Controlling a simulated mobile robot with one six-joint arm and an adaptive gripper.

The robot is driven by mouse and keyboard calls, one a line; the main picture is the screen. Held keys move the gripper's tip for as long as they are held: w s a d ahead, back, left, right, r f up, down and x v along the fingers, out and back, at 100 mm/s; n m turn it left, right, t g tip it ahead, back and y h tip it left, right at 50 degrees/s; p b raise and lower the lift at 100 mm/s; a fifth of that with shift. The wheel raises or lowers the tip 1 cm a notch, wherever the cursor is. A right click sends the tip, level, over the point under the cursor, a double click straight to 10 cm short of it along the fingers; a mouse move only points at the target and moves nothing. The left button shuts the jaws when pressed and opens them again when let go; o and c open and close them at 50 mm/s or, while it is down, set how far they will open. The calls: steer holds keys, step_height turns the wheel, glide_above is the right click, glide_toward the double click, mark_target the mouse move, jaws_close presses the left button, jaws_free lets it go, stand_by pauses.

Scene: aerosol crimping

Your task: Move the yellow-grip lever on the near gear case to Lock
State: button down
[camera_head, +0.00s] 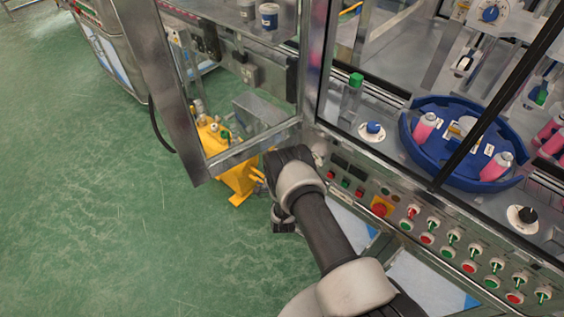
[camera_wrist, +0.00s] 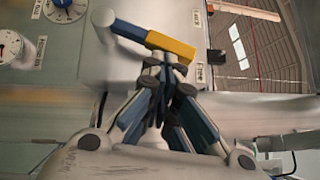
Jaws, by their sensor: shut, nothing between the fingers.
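The lever (camera_wrist: 128,31) shows in the wrist view, with a pale and blue shaft and a yellow grip (camera_wrist: 172,46) at its right end. It slants down to the right across the grey gear case (camera_wrist: 108,68). My gripper (camera_wrist: 166,66) is shut and empty, its dark fingertips just below the yellow grip. I cannot tell whether they touch it. Small label plates flank the lever, too blurred to read. In the head view my arm reaches to the machine's front corner, and I cannot make out this lever there.
In the head view, a yellow floor unit (camera_head: 238,180) stands behind the open glass door, left of my arm. A button panel (camera_head: 450,245) lies right. Green floor (camera_head: 90,220) is clear.

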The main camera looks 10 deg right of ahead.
steer(key=w+a+r+n+g, duration=0.3)
steer(key=w+a+n+g, duration=0.1)
steer(key=w+g, duration=0.1)
steer(key=shift+w+p, duration=0.25)
steer(key=shift+p, duration=0.05)
stand_by(0.4)
steer(key=shift+r, duration=0.1)
steer(key=shift+w, duration=0.1)
stand_by(0.4)
